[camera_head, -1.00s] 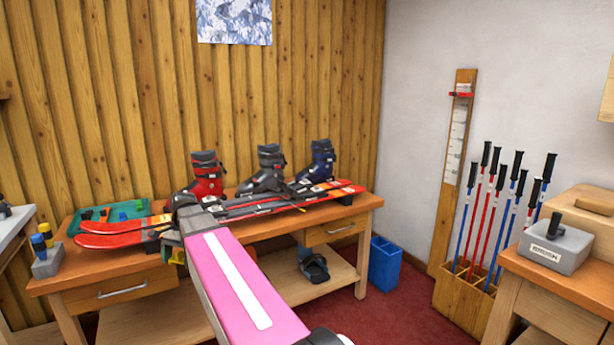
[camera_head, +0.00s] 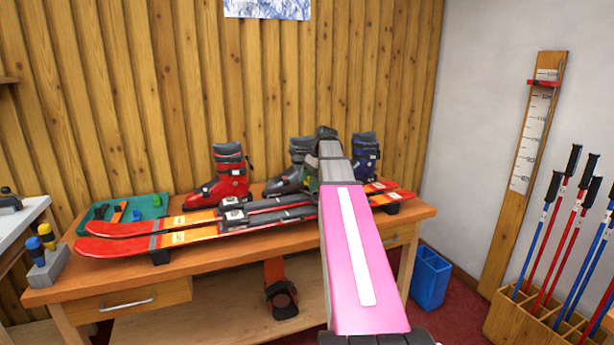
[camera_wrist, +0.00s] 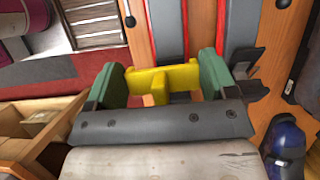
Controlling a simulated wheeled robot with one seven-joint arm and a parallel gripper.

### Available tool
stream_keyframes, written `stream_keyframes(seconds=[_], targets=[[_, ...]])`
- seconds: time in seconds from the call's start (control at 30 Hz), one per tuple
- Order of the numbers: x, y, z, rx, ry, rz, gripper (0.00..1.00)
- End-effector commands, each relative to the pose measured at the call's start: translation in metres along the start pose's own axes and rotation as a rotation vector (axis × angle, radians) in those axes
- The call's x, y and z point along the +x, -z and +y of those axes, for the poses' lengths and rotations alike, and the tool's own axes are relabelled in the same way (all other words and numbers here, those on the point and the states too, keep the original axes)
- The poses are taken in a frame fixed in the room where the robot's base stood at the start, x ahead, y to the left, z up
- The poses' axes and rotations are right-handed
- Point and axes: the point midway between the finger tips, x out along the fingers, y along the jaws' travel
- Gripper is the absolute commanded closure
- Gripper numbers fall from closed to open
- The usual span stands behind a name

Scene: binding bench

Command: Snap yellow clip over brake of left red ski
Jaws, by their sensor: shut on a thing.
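My gripper (camera_wrist: 162,92) is shut on the yellow clip (camera_wrist: 150,80), which sits between its two green fingers in the wrist view. Two red and orange skis (camera_head: 168,240) lie side by side on the wooden bench, with dark bindings (camera_head: 262,212) near their middle. In the wrist view the grey and red ski strips (camera_wrist: 166,25) run just beyond the clip, with a dark brake part (camera_wrist: 247,75) beside the right finger. In the head view my arm covers the gripper, the clip and part of the skis. I cannot tell whether the clip touches a ski.
Red (camera_head: 224,180), grey (camera_head: 290,178) and blue (camera_head: 366,160) boots stand at the bench's back. A green tray (camera_head: 150,204) and a grey bottle holder (camera_head: 48,268) are at the left. A blue bin (camera_head: 430,278) and pole rack (camera_head: 540,318) stand right.

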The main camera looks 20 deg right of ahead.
Motion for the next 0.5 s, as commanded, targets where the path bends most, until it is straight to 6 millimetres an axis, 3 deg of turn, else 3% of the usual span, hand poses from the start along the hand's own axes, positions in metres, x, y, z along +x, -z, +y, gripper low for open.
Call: stream_keyframes(seconds=[0.17, 0.5], targets=[[-0.008, 0.006, -0.001, 0.025, 0.01, -0.002, 0.45], [0.008, 0.012, -0.001, 0.024, 0.008, -0.002, 0.45]])
